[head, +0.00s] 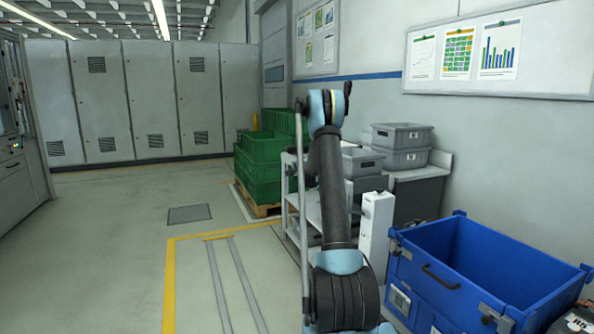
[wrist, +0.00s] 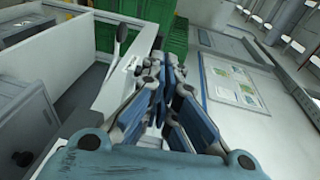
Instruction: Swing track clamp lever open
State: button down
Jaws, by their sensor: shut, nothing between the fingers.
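My gripper (wrist: 168,72) is in the middle of the wrist view, its fingers together and empty. In the head view its dark end (head: 347,89) is at the top of my raised arm. A thin grey lever-like handle (wrist: 122,36) stands up by a white post (wrist: 112,92), left of my gripper and apart from it. I cannot tell for sure that this is the track clamp lever. In the head view a white post (head: 375,232) stands just right of my arm; no lever shows clearly there.
A blue crate (head: 441,273) stands at right. Grey bins (head: 401,136) sit on a bench behind the post. Green crates (head: 262,165) are stacked on a pallet. A board with sheets (head: 500,52) hangs on the wall. The floor at left, with two pale tracks (head: 235,285), is clear.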

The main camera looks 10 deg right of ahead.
jog(key=shift+w, duration=0.45)
jog(key=shift+w+r, duration=0.1)
jog(key=shift+r, duration=0.05)
jog(key=s+a+r, duration=0.1)
jog(key=s+a, duration=0.6)
jog(key=s, duration=0.5)
jog(key=shift+a+r, duration=0.25)
jog(key=shift+a, duration=0.05)
